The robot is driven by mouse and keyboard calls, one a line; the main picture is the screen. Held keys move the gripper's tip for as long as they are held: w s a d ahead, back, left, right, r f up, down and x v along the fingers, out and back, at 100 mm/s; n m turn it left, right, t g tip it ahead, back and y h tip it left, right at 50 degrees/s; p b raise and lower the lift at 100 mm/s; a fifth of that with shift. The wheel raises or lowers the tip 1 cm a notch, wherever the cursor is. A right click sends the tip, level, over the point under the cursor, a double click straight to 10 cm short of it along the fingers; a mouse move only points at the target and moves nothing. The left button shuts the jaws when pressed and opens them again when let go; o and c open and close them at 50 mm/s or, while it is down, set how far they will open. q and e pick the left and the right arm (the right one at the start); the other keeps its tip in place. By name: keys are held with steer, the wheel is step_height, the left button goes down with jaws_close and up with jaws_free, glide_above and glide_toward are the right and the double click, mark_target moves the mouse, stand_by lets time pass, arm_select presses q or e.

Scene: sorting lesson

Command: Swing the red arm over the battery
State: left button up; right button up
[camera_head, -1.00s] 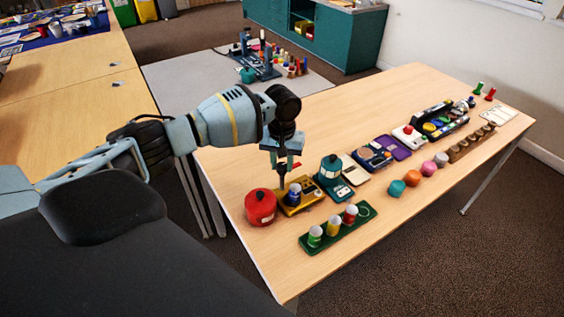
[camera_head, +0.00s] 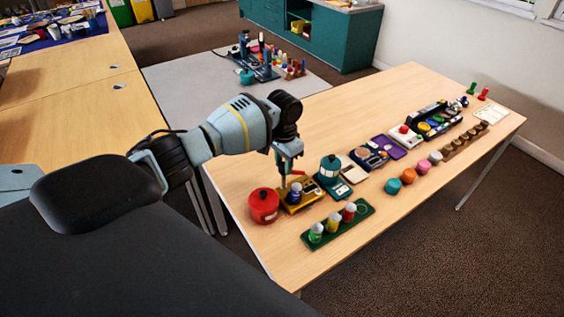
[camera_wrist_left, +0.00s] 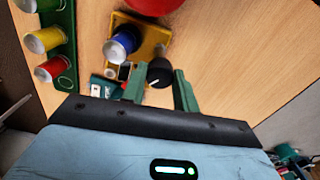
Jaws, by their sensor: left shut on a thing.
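A yellow device (camera_head: 305,205) stands near the table's left end, with a blue battery (camera_head: 296,190) upright on it. The battery also shows in the left wrist view (camera_wrist_left: 122,43). A small red piece, apparently the red arm (camera_head: 297,173), shows above the device beside my left gripper (camera_head: 284,182). How far it lies over the battery I cannot tell. In the left wrist view my left gripper (camera_wrist_left: 160,82) is shut on a round black knob (camera_wrist_left: 160,72) with a white line, beside the battery. The knob's underside is hidden. My right gripper is not in view.
A red round canister (camera_head: 264,206) stands just left of the yellow device. A green rack (camera_head: 340,230) with green, yellow and red batteries lies in front. A teal device (camera_head: 331,176) stands close on the right.

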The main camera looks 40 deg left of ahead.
arm_select(q)
steer(key=m, duration=0.4)
steer(key=shift+m, duration=0.4)
steer(key=m, duration=0.5)
steer(key=shift+m, duration=0.3)
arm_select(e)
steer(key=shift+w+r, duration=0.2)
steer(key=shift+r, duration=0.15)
arm_select(q)
steer(key=o, duration=1)
steer(key=shift+c, duration=0.2)
steer(key=shift+r+p, duration=0.3)
steer(key=shift+r, duration=0.25)
step_height(320, 180, up, 7)
steer(key=shift+f, duration=0.1)
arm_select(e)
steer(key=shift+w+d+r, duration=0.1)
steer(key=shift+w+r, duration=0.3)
